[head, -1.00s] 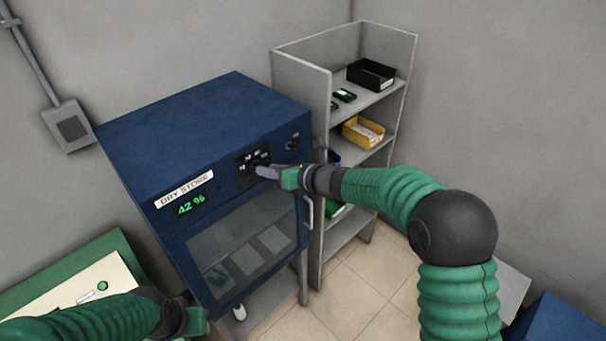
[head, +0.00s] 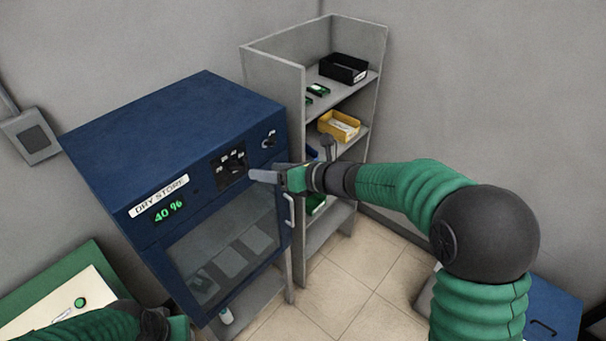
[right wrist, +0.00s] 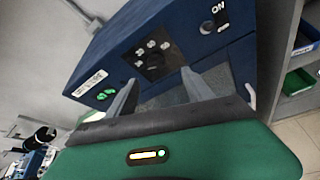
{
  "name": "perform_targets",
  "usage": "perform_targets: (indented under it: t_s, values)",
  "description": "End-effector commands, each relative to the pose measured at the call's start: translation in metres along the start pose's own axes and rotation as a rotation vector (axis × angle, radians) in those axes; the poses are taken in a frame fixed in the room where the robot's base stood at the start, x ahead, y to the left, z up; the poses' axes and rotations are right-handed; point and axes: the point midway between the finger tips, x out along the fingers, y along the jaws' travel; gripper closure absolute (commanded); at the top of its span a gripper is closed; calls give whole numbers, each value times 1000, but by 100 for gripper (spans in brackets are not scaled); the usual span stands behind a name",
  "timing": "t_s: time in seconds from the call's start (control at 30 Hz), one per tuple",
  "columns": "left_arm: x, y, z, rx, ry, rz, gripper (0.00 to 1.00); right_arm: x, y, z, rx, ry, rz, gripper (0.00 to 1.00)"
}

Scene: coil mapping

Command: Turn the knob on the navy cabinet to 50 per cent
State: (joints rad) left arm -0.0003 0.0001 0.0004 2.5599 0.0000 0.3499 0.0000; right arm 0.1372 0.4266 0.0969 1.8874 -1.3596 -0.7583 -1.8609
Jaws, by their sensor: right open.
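The navy cabinet (head: 170,120) stands at the left centre, labelled DRY STORE, with a green display (head: 168,211) reading 40 %. Its dark knob (head: 234,168) sits on a black panel with white marks on the front. In the right wrist view the knob (right wrist: 155,60) shows beyond my open fingers. My right gripper (head: 255,175) is open and empty, just right of the knob and apart from it. My left gripper (head: 178,327) is at the bottom left edge, partly cut off; its jaws cannot be made out.
A second switch (head: 269,140) marked ON is right of the knob panel. The cabinet's glass door has a pale handle (head: 290,211). A grey shelf (head: 275,80) with a black bin (head: 343,68) and a yellow bin (head: 338,125) stands behind right. A green-edged board (head: 60,290) is lower left.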

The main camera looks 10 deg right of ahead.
Motion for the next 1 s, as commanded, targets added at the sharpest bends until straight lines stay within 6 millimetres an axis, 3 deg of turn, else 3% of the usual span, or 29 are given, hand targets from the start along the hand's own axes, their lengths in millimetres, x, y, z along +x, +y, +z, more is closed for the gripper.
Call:
perform_targets:
  t_s: [1.0]
  values:
    - [-3, 0, -1, 0, 0, 0, 64, -86, -1, 1, 0, 0, -3, 40]
